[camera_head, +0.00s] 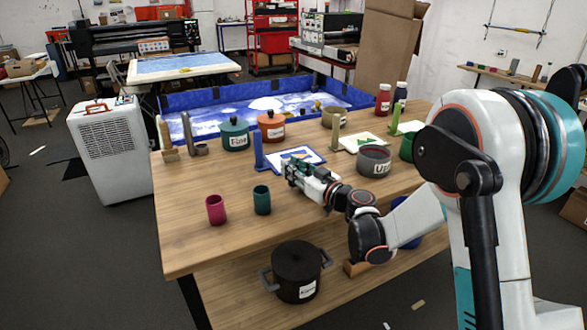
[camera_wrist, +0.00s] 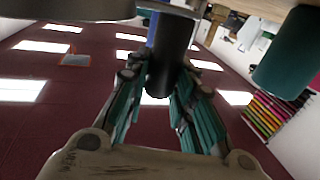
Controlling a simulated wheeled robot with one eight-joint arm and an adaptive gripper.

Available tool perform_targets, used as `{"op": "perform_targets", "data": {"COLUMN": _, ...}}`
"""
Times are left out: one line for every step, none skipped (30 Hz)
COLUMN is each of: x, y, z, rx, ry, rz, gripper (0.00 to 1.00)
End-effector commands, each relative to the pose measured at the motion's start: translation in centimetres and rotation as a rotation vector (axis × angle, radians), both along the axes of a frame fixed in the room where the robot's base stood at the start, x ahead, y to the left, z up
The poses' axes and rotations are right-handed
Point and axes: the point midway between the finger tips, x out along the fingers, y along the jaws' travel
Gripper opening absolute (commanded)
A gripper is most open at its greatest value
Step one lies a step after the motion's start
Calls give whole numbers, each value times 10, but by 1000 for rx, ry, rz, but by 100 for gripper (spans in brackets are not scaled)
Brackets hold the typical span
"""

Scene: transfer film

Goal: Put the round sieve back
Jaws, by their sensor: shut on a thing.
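My gripper (camera_head: 300,174) is low over the middle of the wooden table, in front of the white sheet with a blue frame. In the wrist view its fingers (camera_wrist: 154,88) are closed around a dark grey cylinder (camera_wrist: 172,55). The cylinder's top end in that picture is partly cut off, and the head view mostly hides it behind the fingers. I cannot tell whether it belongs to the round sieve. No mesh shows clearly. A grey round container (camera_head: 374,161) with a white label stands to the right of my gripper.
A magenta cup (camera_head: 216,210) and a teal cup (camera_head: 262,200) stand left of my gripper. A blue upright (camera_head: 258,152) is close behind it. Lidded teal (camera_head: 235,134) and orange (camera_head: 271,126) pots stand farther back. A black pot (camera_head: 297,271) sits on the lower shelf. The table's front left is clear.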

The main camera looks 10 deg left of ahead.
Motion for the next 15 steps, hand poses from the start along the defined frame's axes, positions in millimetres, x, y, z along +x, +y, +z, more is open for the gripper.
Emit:
{"op": "perform_targets", "data": {"x": -4, "y": 0, "z": -10, "rx": -3, "ry": 5, "rz": 3, "gripper": 0}}
{"op": "perform_targets", "data": {"x": -4, "y": 0, "z": -10, "rx": -3, "ry": 5, "rz": 3, "gripper": 0}}
{"op": "perform_targets", "data": {"x": -4, "y": 0, "z": -10, "rx": -3, "ry": 5, "rz": 3, "gripper": 0}}
{"op": "perform_targets", "data": {"x": -4, "y": 0, "z": -11, "rx": -3, "ry": 5, "rz": 3, "gripper": 0}}
{"op": "perform_targets", "data": {"x": -4, "y": 0, "z": -11, "rx": -4, "ry": 6, "rz": 3, "gripper": 0}}
{"op": "perform_targets", "data": {"x": -4, "y": 0, "z": -11, "rx": -4, "ry": 6, "rz": 3, "gripper": 0}}
{"op": "perform_targets", "data": {"x": -4, "y": 0, "z": -11, "rx": -4, "ry": 6, "rz": 3, "gripper": 0}}
{"op": "perform_targets", "data": {"x": -4, "y": 0, "z": -11, "rx": -4, "ry": 6, "rz": 3, "gripper": 25}}
{"op": "perform_targets", "data": {"x": -4, "y": 0, "z": -12, "rx": -4, "ry": 6, "rz": 3, "gripper": 34}}
{"op": "perform_targets", "data": {"x": -4, "y": 0, "z": -12, "rx": -4, "ry": 6, "rz": 4, "gripper": 41}}
{"op": "perform_targets", "data": {"x": -4, "y": 0, "z": -12, "rx": -4, "ry": 6, "rz": 4, "gripper": 46}}
{"op": "perform_targets", "data": {"x": -3, "y": 0, "z": -12, "rx": -4, "ry": 6, "rz": 4, "gripper": 46}}
{"op": "perform_targets", "data": {"x": -3, "y": 0, "z": -12, "rx": -4, "ry": 6, "rz": 4, "gripper": 46}}
{"op": "perform_targets", "data": {"x": -3, "y": 0, "z": -12, "rx": -4, "ry": 6, "rz": 4, "gripper": 46}}
{"op": "perform_targets", "data": {"x": -3, "y": 0, "z": -12, "rx": -4, "ry": 6, "rz": 4, "gripper": 46}}
